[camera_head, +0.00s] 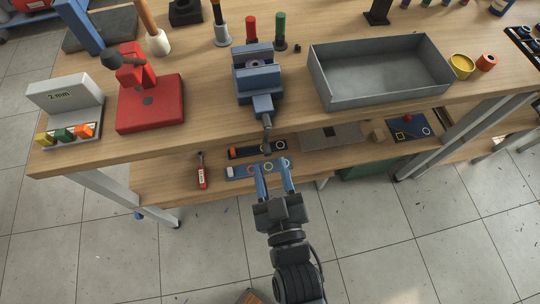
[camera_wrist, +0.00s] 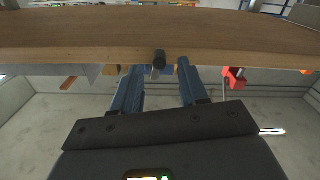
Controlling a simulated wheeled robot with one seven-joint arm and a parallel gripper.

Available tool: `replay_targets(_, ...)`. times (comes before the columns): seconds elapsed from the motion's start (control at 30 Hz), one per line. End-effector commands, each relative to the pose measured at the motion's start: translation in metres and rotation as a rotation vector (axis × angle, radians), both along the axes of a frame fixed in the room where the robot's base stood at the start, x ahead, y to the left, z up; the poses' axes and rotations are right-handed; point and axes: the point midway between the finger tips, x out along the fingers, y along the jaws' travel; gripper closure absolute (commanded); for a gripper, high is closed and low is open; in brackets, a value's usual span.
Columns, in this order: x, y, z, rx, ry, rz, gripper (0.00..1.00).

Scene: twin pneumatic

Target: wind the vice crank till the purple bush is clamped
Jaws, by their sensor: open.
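The blue-grey vice (camera_head: 259,86) stands on the bench near its front edge. The purple bush (camera_head: 257,63) sits between its jaws; I cannot tell whether both jaws touch it. The crank (camera_head: 267,132) reaches from the vice's front over the bench edge, with its dark handle end lowest. My gripper (camera_head: 273,165) is open and empty, in front of and below the bench edge. In the wrist view the dark handle (camera_wrist: 159,60) appears between the two blue fingers of my gripper (camera_wrist: 160,68), apart from both.
A red press (camera_head: 150,103) stands left of the vice, and a grey open tray (camera_head: 380,85) stands to the right. The bench's front edge (camera_head: 200,143) is close to my gripper. A lower shelf (camera_head: 160,180) holds small trays and a red tool (camera_head: 202,175).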

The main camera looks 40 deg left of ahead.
Motion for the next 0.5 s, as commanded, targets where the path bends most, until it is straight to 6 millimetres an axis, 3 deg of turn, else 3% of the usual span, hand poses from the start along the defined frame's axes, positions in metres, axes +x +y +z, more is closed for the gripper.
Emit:
replay_targets(0.2,0.017,0.02,0.0,0.001,0.001,0.0,0.57)
replay_targets(0.5,0.022,0.025,0.0,0.001,0.001,-0.001,0.57)
